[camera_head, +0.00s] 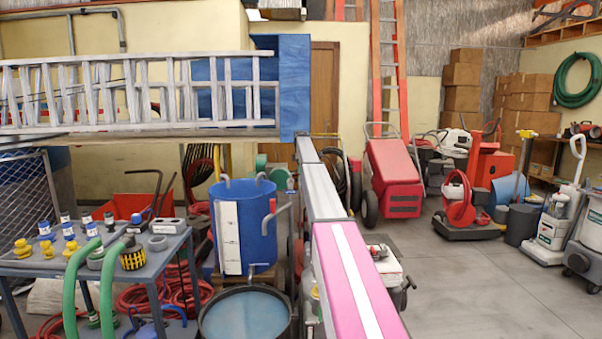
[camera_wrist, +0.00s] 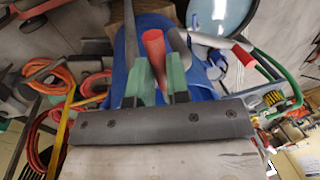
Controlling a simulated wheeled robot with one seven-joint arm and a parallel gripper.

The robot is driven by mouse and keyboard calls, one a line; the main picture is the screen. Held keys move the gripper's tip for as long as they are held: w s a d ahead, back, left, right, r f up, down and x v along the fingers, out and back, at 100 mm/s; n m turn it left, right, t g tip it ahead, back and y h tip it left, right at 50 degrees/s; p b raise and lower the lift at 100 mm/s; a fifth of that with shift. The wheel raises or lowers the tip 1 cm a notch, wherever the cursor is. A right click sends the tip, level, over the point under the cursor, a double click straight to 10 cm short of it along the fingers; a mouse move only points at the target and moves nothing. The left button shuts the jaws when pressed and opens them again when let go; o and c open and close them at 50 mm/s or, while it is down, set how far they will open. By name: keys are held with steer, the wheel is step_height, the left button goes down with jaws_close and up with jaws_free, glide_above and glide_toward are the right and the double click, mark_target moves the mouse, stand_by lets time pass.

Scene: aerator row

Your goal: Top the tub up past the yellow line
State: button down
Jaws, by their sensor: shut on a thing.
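The blue tub (camera_head: 258,225) stands left of centre in the head view, with grey pipes at its rim and a white gauge strip (camera_head: 229,238) on its front. I cannot make out a yellow line or the water level inside. The tub's blue wall also shows in the wrist view (camera_wrist: 118,88). There, my gripper (camera_wrist: 159,78) has its green fingers closed on a red handle (camera_wrist: 153,45) beside the tub. A second red handle (camera_wrist: 244,54) on a grey lever is to its right. My gripper's fingers cannot be made out in the head view.
A dark round vat (camera_head: 245,316) of bluish water stands in front of the tub. A cart (camera_head: 120,268) with fittings and green hoses is at left. Red hose (camera_head: 165,290) lies on the floor beneath. A ladder (camera_head: 140,90) lies above. Open floor (camera_head: 470,290) is at right.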

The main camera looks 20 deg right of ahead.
steer(key=shift+w+n, duration=0.15)
steer(key=shift+n, duration=0.15)
steer(key=c, duration=1.1)
jaws_free()
steer(key=shift+r, duration=0.15)
step_height(320, 180, up, 10)
steer(key=w, duration=0.2)
steer(key=shift+d+r, duration=0.2)
steer(key=shift+d, duration=0.1)
